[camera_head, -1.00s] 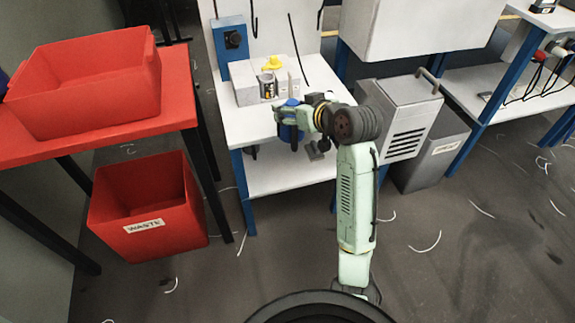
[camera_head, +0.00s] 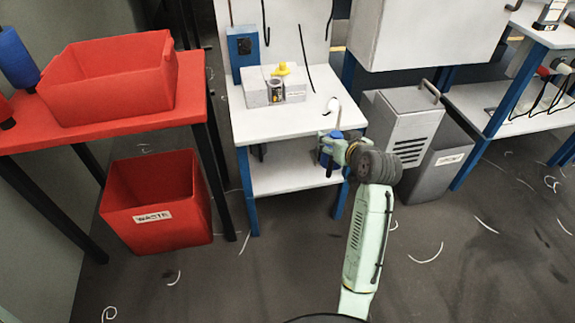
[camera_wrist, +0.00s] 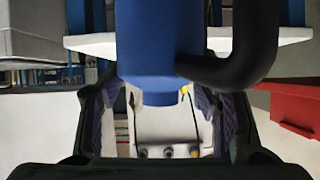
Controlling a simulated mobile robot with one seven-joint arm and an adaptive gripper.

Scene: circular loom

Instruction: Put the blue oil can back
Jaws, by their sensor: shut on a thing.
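My gripper (camera_head: 337,147) is shut on the blue oil can (camera_head: 327,152), in front of the right part of the white bench's front edge. A thin white curved spout (camera_head: 333,106) rises above the can against the bench top. In the wrist view the can's blue body (camera_wrist: 158,50) hangs upper middle between my gripper's dark fingers (camera_wrist: 163,112), with a black curved handle (camera_wrist: 252,45) on its right. On the white bench (camera_head: 300,122), a pale block (camera_head: 256,93) stands at the back with a yellow-topped can (camera_head: 282,70) and a dark labelled cylinder (camera_head: 275,90).
A blue box (camera_head: 243,55) stands behind the block. The bench's front top is clear; a lower shelf (camera_head: 285,178) lies below. A grey vented machine (camera_head: 403,118) stands right. Left are a red table (camera_head: 100,126) with a red bin (camera_head: 110,80) and a red waste bin (camera_head: 155,205).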

